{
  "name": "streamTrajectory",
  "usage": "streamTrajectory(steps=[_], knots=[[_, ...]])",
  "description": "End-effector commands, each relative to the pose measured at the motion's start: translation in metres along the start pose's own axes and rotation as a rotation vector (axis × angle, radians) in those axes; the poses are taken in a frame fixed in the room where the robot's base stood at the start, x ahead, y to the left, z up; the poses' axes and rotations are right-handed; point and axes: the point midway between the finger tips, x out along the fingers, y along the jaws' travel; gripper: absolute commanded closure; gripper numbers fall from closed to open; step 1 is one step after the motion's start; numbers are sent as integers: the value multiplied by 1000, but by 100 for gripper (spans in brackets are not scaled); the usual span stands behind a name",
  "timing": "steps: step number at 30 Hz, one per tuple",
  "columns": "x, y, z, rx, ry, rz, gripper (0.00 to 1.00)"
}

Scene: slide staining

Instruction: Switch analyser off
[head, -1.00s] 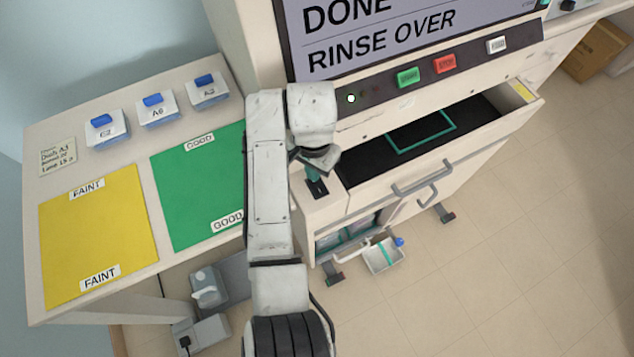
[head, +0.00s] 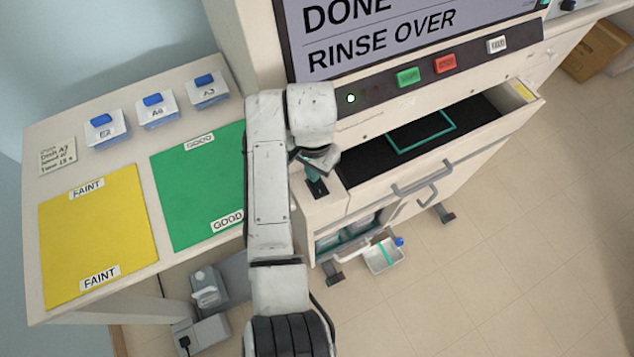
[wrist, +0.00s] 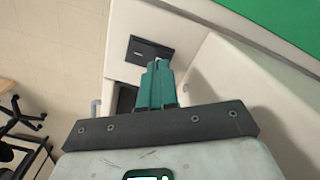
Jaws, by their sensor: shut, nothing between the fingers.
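The analyser (head: 335,205) is a cream cabinet with a screen (head: 400,28) reading "DONE" and "RINSE OVER". In the wrist view the fingertips (wrist: 158,64) overlap the plate's lower edge. I cannot tell whether they touch the switch.
Green (head: 408,77), red (head: 445,63) and white (head: 497,45) buttons sit on the strip. A drawer (head: 475,125) stands open below, holding a teal frame (head: 421,131). A side table (head: 100,150) at left carries yellow (head: 97,235) and green (head: 197,185) mats and lidded boxes.

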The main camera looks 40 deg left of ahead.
Motion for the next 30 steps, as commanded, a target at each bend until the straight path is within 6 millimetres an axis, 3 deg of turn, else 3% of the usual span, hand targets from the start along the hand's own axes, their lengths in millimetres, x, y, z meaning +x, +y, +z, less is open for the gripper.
streamTrajectory(steps=[30], knots=[[14,0,0,0,0,0,100]])
